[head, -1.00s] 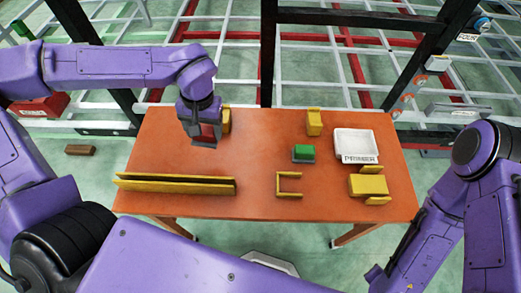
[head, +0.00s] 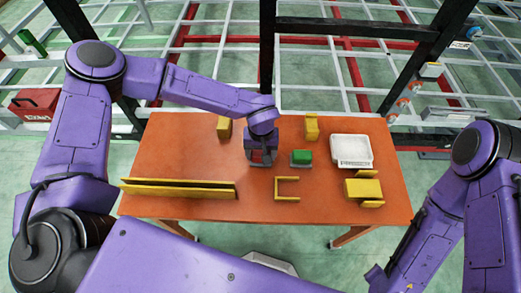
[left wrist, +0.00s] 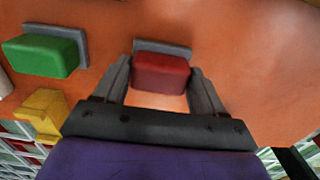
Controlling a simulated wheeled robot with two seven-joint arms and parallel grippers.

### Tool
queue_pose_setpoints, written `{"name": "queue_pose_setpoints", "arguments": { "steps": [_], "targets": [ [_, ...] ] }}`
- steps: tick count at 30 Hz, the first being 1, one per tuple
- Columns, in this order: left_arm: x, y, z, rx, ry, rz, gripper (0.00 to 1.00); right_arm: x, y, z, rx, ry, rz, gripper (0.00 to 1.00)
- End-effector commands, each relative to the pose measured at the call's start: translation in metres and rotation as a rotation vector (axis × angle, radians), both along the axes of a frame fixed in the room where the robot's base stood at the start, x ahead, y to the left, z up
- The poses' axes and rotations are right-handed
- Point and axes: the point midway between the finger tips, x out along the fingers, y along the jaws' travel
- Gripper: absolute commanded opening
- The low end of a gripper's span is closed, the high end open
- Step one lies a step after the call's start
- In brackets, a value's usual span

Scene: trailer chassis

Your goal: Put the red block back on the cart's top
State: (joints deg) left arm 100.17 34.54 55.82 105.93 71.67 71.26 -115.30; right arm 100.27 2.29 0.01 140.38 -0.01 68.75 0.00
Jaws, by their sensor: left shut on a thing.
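The red block (left wrist: 160,73) sits between the fingers of my left gripper (left wrist: 163,90) in the left wrist view, with a grey plate along its far side. In the head view my left gripper (head: 262,160) is over the middle of the orange cart's top (head: 180,150), just left of the green block (head: 302,157), and is shut on the red block. The gripper mostly hides the block there. I cannot tell whether the block touches the top. The green block also shows at the left of the wrist view (left wrist: 40,55). My right gripper is not in view.
A white tray (head: 369,163) stands at the cart's right. Yellow brackets (head: 312,128) (head: 224,127) stand at the back, a yellow U-shaped frame (head: 287,197) and long yellow rail (head: 180,190) at the front, and a yellow block (head: 362,188) at the right front.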

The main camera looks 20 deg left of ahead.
Motion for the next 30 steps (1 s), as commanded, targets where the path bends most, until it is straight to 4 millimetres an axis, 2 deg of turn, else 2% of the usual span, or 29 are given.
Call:
{"name": "queue_pose_setpoints", "arguments": {
  "steps": [1, 7, 8, 9, 10, 20, 23, 30],
  "targets": [
    [0.0, 0.0, -0.002, 0.0, 0.001, 0.001, 0.46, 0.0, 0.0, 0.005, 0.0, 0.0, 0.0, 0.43],
    [0.0, 0.001, -0.006, 0.0, -0.001, 0.0, 0.46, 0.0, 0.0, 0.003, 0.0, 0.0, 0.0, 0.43],
    [0.0, 0.001, -0.007, 0.001, 0.0, 0.0, 0.77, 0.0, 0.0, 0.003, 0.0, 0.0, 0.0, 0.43],
    [0.0, 0.001, -0.007, 0.001, 0.0, 0.0, 0.9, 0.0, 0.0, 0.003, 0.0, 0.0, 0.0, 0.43],
    [0.0, 0.001, -0.007, 0.001, 0.0, 0.0, 0.96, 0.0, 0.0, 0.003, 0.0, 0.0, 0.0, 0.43],
    [0.001, 0.001, -0.002, 0.001, -0.002, 0.0, 0.96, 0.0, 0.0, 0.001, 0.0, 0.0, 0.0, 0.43],
    [0.002, 0.001, 0.013, 0.0, -0.007, -0.001, 0.96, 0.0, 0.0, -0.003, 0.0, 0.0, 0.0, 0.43],
    [0.002, 0.001, 0.074, -0.001, -0.008, 0.001, 0.96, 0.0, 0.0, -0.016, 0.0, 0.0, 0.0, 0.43]
  ]
}}
